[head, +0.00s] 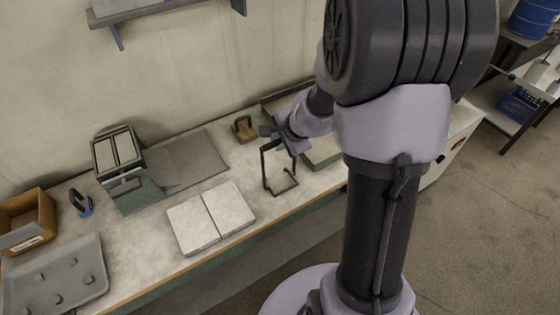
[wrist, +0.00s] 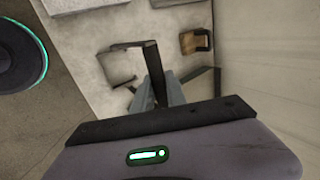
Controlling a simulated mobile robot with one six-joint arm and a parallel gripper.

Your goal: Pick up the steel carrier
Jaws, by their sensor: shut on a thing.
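The steel carrier (head: 266,170) is a dark, thin-barred open frame with a handle bar across its top. In the head view it is upright at the right part of the bench, right of two pale slabs. My gripper (head: 276,138) is at the top of the carrier, shut on its handle. In the wrist view the dark bar of the carrier (wrist: 153,62) runs up from between the jaws of my gripper (wrist: 168,94). Whether the carrier's base touches the bench is hard to tell.
Two pale slabs (head: 211,217) lie left of the carrier. A small brown block with a dark handle (head: 244,129) is behind it. A grey flat sheet (head: 190,160), a rack (head: 118,150), a grey tray (head: 55,275) and a brown box (head: 27,220) stand farther left.

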